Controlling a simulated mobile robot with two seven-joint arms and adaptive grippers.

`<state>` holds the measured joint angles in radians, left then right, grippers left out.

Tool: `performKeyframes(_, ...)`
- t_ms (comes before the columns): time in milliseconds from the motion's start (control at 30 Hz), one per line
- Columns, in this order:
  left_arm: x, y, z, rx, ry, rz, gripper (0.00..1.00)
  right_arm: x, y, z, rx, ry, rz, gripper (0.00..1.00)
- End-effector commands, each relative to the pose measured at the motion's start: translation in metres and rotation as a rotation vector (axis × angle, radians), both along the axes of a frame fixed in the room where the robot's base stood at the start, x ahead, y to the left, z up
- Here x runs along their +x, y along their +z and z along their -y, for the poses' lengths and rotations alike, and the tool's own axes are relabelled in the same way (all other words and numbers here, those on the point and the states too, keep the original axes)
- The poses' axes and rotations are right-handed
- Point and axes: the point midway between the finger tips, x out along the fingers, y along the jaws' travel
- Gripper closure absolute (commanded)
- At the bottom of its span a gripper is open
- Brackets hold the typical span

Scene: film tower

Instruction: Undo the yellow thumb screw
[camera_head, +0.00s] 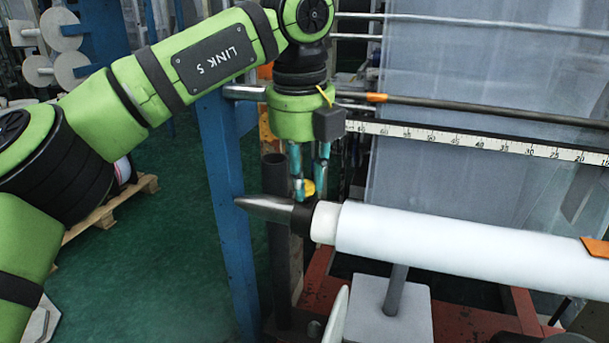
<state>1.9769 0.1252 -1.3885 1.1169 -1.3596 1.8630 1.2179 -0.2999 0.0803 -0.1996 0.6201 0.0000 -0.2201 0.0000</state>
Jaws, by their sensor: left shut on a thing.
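The yellow thumb screw (308,187) sits on top of the black collar (302,217), close to the left end of the white roll (430,238). A pointed metal shaft end (262,206) sticks out of the collar to the left. My left gripper (309,190) points down from above, with its teal fingers on either side of the thumb screw. It is shut on the screw, and its fingers partly hide it. My right gripper does not show.
A blue upright post (228,200) and a dark vertical pipe (276,240) stand just left of the collar. A ruler bar (480,140) and a rod (480,107) run behind the roll. A wooden pallet (110,205) lies on the green floor at left.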

Motion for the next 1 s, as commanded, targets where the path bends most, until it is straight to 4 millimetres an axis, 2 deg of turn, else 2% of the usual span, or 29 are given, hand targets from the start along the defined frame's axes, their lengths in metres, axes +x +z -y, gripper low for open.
performKeyframes(267, 0.000, 0.000, 0.000, 0.001, -0.001, 0.000, 1.00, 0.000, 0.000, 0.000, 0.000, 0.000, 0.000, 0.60)
performKeyframes(300, 0.000, 0.000, 0.000, 0.001, -0.001, 0.000, 0.58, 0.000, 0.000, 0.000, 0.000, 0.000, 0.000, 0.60)
performKeyframes(333, 0.000, 0.000, 0.000, 0.001, -0.001, 0.000, 0.50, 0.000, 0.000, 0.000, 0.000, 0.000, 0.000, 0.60)
performKeyframes(733, 0.000, 0.004, 0.000, 0.000, 0.000, 0.001, 0.50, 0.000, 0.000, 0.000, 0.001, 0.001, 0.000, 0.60)
performKeyframes(867, -0.001, 0.021, 0.000, 0.000, 0.001, 0.004, 0.50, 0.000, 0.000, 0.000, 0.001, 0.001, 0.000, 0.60)
performKeyframes(1000, -0.004, 0.051, -0.001, -0.001, 0.002, 0.005, 0.50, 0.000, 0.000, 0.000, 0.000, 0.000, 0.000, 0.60)
